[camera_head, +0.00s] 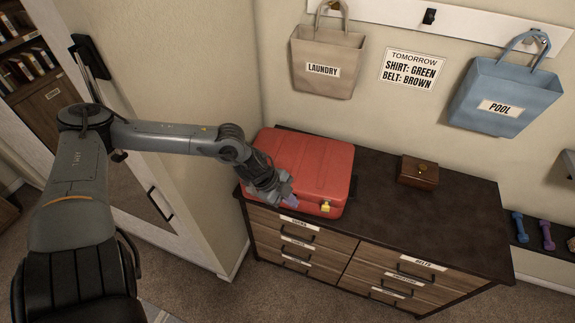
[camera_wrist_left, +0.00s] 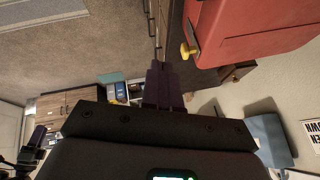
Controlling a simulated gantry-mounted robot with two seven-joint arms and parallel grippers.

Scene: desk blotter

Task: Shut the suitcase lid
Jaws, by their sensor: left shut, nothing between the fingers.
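The red suitcase (camera_head: 312,158) lies on the left end of the dark dresser top. Its lid lies down over the base, and I see no open gap from the head view. A yellow latch (camera_head: 325,206) sits on its front side toward the right corner. My left gripper (camera_head: 288,201) is shut and empty at the suitcase's front edge, left of the latch; I cannot tell if it touches. In the left wrist view the shut fingers (camera_wrist_left: 164,80) point up, with the red suitcase (camera_wrist_left: 255,30) and yellow latch (camera_wrist_left: 189,50) beside them. My right gripper is not in view.
A small brown box (camera_head: 418,172) stands on the dresser (camera_head: 385,215), right of the suitcase. The dresser top between and in front of them is clear. Wall and white door frame stand close on the left. Laundry (camera_head: 327,60) and pool (camera_head: 503,97) bags hang above.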

